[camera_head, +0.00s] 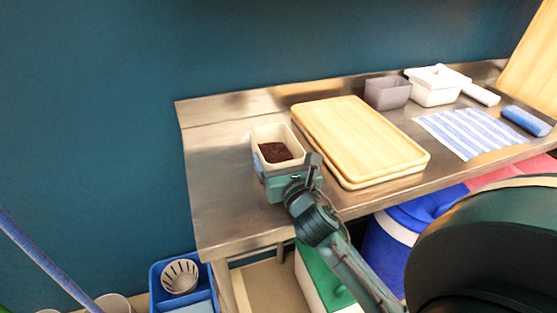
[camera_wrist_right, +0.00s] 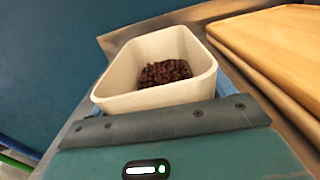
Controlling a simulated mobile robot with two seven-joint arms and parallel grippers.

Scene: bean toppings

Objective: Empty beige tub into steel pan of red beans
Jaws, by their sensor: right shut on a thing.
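The beige tub (camera_head: 263,134) stands upright at the left part of the steel counter, with dark red-brown beans (camera_head: 275,152) in its bottom. In the right wrist view the tub (camera_wrist_right: 124,83) fills the middle, with the beans (camera_wrist_right: 165,72) heaped toward its far end. My right gripper (camera_head: 279,184) is at the tub's near side and is shut on it. I cannot tell whether the tub rests on the counter or is just above it. I see no steel pan of red beans in either view. My left gripper is not in view.
Stacked wooden boards (camera_head: 360,135) lie right of the tub. A grey container (camera_head: 388,93), a white lidded container (camera_head: 434,92), a striped cloth (camera_head: 470,132) and a blue roll (camera_head: 526,121) are farther right. A blue caddy (camera_head: 157,288) is below, left of the counter (camera_head: 215,205).

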